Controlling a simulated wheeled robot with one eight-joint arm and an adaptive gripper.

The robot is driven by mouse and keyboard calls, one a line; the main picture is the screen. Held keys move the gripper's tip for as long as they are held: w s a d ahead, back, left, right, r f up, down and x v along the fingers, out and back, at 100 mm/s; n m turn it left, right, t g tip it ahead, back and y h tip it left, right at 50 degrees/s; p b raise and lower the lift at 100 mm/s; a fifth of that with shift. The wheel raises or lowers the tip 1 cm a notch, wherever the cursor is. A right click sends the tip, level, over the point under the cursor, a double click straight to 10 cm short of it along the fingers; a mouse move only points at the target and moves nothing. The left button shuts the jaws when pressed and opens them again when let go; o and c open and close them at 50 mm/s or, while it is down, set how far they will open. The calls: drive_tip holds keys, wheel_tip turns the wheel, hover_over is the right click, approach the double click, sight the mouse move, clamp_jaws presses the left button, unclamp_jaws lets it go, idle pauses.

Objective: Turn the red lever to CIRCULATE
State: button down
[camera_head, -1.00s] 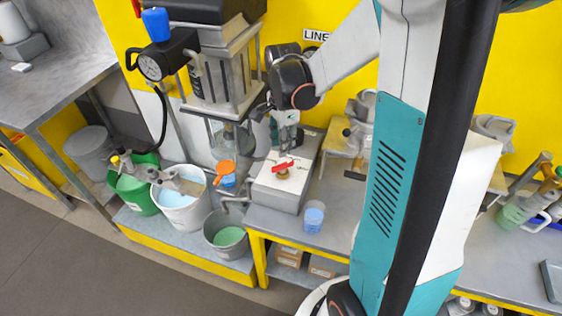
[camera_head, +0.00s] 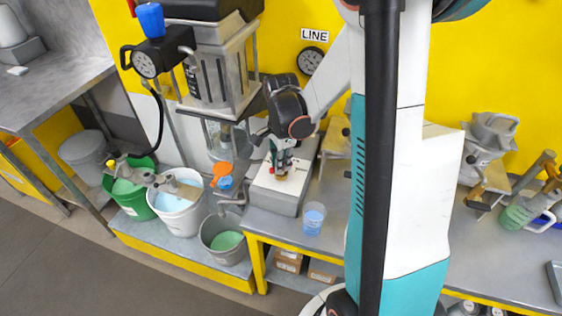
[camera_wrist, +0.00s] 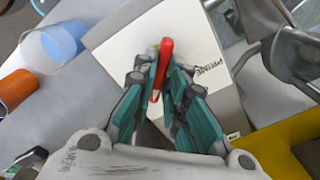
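The red lever (camera_wrist: 164,58) sits on a white plate (camera_wrist: 120,52) on top of a grey box (camera_head: 272,198). In the wrist view my gripper (camera_wrist: 162,74) has its two teal fingers on either side of the lever, and the red end sticks out beyond them. Whether both fingers press on the lever cannot be made out. The word PRIME shows on the plate to the right of the lever; no CIRCULATE label is readable. In the head view my gripper (camera_head: 282,168) is down over the plate and hides most of the lever.
A clear cup with blue liquid (camera_head: 314,218) stands on the bench right of the box. An orange funnel-like piece (camera_head: 221,172) and a metal pail with green liquid (camera_head: 224,240) are on the left. A metal pipe assembly (camera_wrist: 285,45) is close on the wrist view's right.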

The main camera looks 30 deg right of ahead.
drive_tip(key=shift+n, duration=0.4)
drive_tip(key=n, duration=0.3)
drive_tip(key=shift+n+b, duration=0.4)
drive_tip(key=shift+n, duration=2.1)
drive_tip(key=c, duration=1.7)
unclamp_jaws()
drive_tip(key=shift+o, duration=0.2)
drive_tip(key=shift+r, duration=0.1)
wheel_tip(320, 180, up, 12)
